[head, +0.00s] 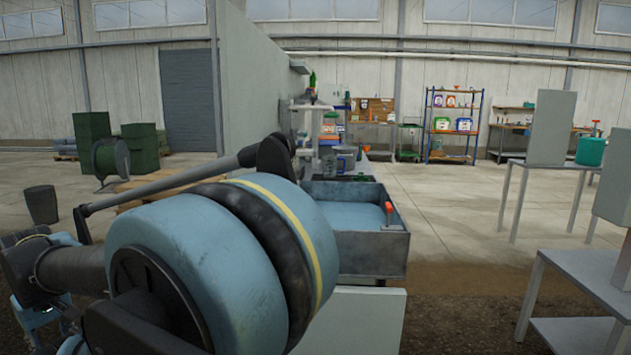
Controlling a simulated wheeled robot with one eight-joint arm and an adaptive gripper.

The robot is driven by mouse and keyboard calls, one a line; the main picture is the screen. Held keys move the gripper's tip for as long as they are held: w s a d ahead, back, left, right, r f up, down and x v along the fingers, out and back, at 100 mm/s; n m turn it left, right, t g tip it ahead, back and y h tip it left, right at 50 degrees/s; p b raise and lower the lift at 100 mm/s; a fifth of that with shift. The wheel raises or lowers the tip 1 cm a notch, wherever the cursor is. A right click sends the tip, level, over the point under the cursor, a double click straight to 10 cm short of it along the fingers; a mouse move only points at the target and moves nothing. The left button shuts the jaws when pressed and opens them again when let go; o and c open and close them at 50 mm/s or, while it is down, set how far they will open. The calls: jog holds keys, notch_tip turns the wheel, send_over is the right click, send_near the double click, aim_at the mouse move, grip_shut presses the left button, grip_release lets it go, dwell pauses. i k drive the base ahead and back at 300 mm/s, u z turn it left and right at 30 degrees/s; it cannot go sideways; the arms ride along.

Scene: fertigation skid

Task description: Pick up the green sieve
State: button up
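I cannot make out a green sieve for certain in the head view. A small green item (313,80) stands high at the far end of the work area, too small to identify. My arm fills the lower left and hides much of what lies behind it. I cannot pick out the fingers of my gripper in this view.
A grey tray (372,255) with a blue inside and an orange-red item (389,208) stands just beyond my arm. Tables with grey boxes (551,127) and a green bucket (590,151) stand on the right. Open floor (450,210) lies between.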

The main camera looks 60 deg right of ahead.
aim_at(360, 179)
jog(key=u, duration=0.7)
jog(key=k, duration=2.55)
jog(key=z, duration=2.25)
jog(key=i, duration=0.75)
jog(key=z, duration=0.05)
